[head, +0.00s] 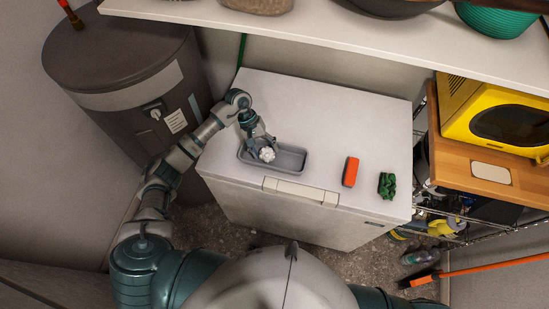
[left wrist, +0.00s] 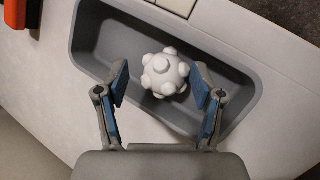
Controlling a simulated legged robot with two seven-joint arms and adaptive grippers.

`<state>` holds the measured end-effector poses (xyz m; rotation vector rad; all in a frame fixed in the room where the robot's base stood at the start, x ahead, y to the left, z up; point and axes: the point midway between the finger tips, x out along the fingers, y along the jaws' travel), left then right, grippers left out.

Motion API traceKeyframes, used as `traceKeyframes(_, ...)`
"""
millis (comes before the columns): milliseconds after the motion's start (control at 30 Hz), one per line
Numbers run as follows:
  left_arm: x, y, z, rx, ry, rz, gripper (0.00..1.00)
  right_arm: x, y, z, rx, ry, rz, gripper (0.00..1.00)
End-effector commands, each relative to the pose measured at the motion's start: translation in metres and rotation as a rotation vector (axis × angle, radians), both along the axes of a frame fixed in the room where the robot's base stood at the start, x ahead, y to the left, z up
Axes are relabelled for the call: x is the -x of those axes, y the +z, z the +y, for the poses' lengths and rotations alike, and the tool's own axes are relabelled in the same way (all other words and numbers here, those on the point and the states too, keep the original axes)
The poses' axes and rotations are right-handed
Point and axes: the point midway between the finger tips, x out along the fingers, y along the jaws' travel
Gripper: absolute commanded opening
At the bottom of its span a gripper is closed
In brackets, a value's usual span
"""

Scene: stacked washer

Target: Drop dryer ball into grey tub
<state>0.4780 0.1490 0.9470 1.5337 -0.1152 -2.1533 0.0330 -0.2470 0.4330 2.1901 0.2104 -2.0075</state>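The dryer ball (head: 267,154) is white and knobbly. In the left wrist view the ball (left wrist: 165,74) shows over the inside of the grey tub (left wrist: 88,40), between my left gripper's fingertips. The grey tub (head: 294,160) is a long shallow tray on the white chest's top. My left gripper (head: 262,143) is over the left part of the tub. In the left wrist view the left gripper (left wrist: 159,80) has its fingers spread, with visible gaps on both sides of the ball. I cannot tell whether the ball touches the tub floor. My right gripper is not in view.
A shelf (head: 350,40) overhangs the back. A dark tank (head: 125,75) stands left, and a yellow microwave (head: 495,115) right.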

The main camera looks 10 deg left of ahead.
Motion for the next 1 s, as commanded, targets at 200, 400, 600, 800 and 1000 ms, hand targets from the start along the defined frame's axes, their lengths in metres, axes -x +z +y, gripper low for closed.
traceKeyframes(200, 0.0, 0.0, -0.002, -0.001, 0.0, 0.0, 0.84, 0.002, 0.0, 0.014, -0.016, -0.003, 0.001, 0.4)
traceKeyframes(400, -0.001, 0.004, 0.001, -0.002, 0.0, -0.002, 0.84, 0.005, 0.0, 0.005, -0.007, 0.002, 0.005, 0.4)
traceKeyframes(600, -0.011, 0.033, 0.017, -0.002, 0.002, -0.004, 0.84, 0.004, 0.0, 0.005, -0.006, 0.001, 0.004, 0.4)
traceKeyframes(800, -0.023, 0.071, 0.037, 0.0, 0.002, -0.002, 0.84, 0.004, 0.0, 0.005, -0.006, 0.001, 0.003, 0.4)
traceKeyframes(1000, -0.03, 0.096, 0.049, -0.001, 0.001, 0.0, 0.84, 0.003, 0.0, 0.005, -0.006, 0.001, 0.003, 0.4)
